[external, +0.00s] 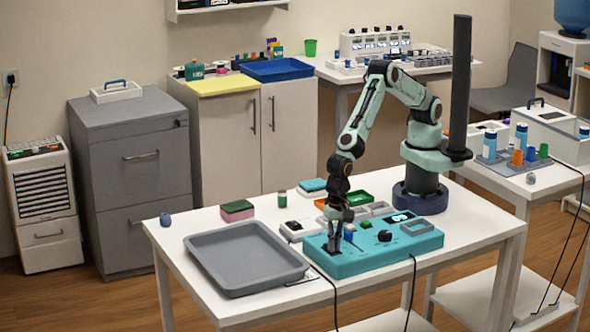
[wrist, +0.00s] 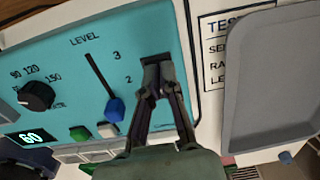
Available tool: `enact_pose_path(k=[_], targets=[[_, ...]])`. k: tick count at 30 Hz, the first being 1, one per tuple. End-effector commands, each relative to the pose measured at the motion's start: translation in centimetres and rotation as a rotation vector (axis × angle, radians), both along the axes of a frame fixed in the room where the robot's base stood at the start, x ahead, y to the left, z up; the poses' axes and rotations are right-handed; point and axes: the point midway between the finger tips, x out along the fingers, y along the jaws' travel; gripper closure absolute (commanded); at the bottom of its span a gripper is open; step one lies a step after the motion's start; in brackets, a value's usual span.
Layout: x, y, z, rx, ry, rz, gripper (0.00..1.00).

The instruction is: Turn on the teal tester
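The teal tester (external: 385,250) lies near the front edge of the white table. In the wrist view its teal panel (wrist: 60,70) shows a black knob (wrist: 38,96), a blue slider (wrist: 114,110) at the lower end of its slot, a green button (wrist: 80,133) and a lit display (wrist: 32,137). My gripper (external: 333,246) points down at the tester's left end. In the wrist view my gripper's fingertips (wrist: 158,76) are together over a small black fitting (wrist: 155,58), which they partly hide. I cannot tell whether they touch it.
A grey tray (external: 245,257) stands left of the tester; it also shows in the wrist view (wrist: 275,90). A printed card (wrist: 215,50) lies between them. A pink and green sponge (external: 237,210) and several small boxes lie behind. A black cable (external: 413,285) hangs off the front.

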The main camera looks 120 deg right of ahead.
Motion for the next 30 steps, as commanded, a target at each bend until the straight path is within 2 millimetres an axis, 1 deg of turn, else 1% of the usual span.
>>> enact_pose_path(k=[1,3,5,8,11,14,18,21,25,30], targets=[[-0.5,-1.1,-0.7,-0.019,0.021,-0.010,1.00],[-0.4,-1.5,-0.6,-0.023,0.022,-0.014,1.00],[-0.4,-1.6,-0.5,-0.025,0.022,-0.018,1.00],[-0.3,-1.4,0.2,-0.023,0.019,-0.017,1.00],[-0.2,-0.7,1.9,-0.012,0.011,-0.008,1.00],[-0.1,0.5,4.3,0.003,0.001,0.006,1.00],[-0.1,1.0,8.1,0.003,-0.001,0.005,1.00],[-0.1,1.3,10.3,0.003,-0.001,0.005,1.00],[-0.1,1.6,12.5,0.003,0.000,0.005,1.00],[-0.2,1.8,13.8,0.003,0.002,0.006,1.00]])
